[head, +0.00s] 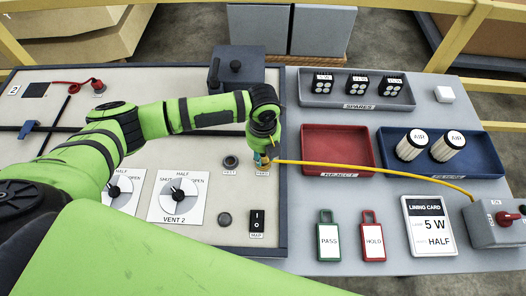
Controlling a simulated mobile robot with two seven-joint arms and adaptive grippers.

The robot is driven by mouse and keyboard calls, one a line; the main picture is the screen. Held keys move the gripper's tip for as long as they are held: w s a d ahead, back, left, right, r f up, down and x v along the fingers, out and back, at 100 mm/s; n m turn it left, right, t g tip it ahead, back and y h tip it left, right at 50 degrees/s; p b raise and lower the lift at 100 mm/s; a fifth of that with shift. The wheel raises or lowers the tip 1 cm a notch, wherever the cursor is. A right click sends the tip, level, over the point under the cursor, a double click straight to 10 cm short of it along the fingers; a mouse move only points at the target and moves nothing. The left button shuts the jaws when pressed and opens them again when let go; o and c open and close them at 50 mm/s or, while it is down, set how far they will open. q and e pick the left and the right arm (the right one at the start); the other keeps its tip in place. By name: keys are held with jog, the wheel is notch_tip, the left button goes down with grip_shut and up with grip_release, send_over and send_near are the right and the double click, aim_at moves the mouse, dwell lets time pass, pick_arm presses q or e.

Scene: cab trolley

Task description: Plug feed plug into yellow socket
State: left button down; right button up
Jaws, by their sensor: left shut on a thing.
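My left gripper (262,152) points down over the right part of the beige panel and is shut on the feed plug (265,162). The plug is mostly hidden by the fingers. A yellow cable (370,168) runs from it to the right, to a grey box (496,224) with a red knob. Yellow shows right under the fingertips, above a small label. I cannot tell socket from plug there, or whether the plug is seated. A dark round socket (231,161) with its own label sits just left of the gripper. My right gripper is out of view.
Vent dials (179,196) and a black switch (257,221) lie near the gripper. A red tray (337,146), a blue tray with two filters (487,157), a spares tray (356,103), two tags and a lining card (429,226) lie to the right.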

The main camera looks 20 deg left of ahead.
pick_arm(q)
jog(key=shift+p, duration=0.55)
dwell(1.2)
jog(key=shift+f+b, duration=0.35)
jog(key=shift+f, duration=0.2)
dwell(0.4)
jog(key=c, duration=0.8)
grip_release()
jog(key=shift+c, duration=0.2)
jog(key=shift+r, duration=0.1)
notch_tip(320, 180, up, 12)
jog(key=o, duration=0.8)
jog(key=shift+o, duration=0.2)
